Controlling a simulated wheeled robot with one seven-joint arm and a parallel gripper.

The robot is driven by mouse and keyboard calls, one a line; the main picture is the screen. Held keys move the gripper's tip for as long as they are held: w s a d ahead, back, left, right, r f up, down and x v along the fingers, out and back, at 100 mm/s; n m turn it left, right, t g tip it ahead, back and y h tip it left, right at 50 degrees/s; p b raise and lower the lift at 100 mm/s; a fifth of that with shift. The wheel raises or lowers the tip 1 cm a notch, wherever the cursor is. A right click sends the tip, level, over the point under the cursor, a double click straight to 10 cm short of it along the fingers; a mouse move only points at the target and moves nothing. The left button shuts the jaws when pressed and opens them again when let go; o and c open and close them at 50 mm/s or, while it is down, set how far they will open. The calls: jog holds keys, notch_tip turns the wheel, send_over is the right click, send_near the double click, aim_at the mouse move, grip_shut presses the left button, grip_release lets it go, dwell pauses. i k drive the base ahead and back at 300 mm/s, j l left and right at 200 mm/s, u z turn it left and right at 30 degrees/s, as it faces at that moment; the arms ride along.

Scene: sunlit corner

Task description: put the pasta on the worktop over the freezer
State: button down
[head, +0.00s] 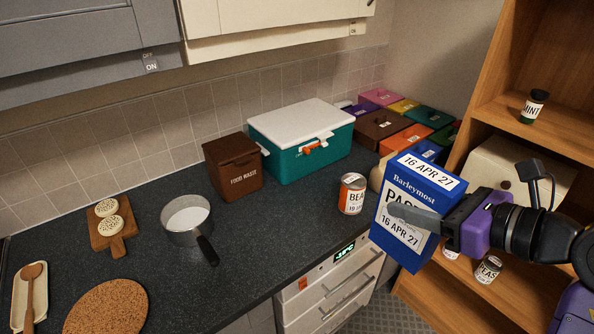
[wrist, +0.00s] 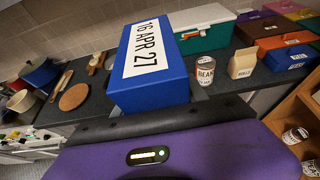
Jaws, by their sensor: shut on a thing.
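The pasta is a blue box (head: 408,255) with white labels reading "Barleymost", "PAS…" and "16 APR 27". My gripper (head: 412,217) is shut on it and holds it in the air, tilted, to the right of the worktop's front edge. One grey finger lies across the front label; the other is hidden. In the wrist view the box (wrist: 150,92) stands out in front of my purple gripper. The dark speckled worktop (head: 275,235) is left of the box. Below its right end is a white drawer-fronted appliance (head: 330,288) with a lit display, seemingly the freezer.
A can of beans (head: 352,194) stands on the worktop near the box. A teal cooler (head: 300,150), brown food waste bin (head: 233,170) and pan (head: 187,218) are further left. Wooden shelves (head: 490,290) rise at right. Worktop between pan and can is clear.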

aim_at(304, 228)
jog(key=i+j, duration=0.75)
jog(key=j, duration=0.1)
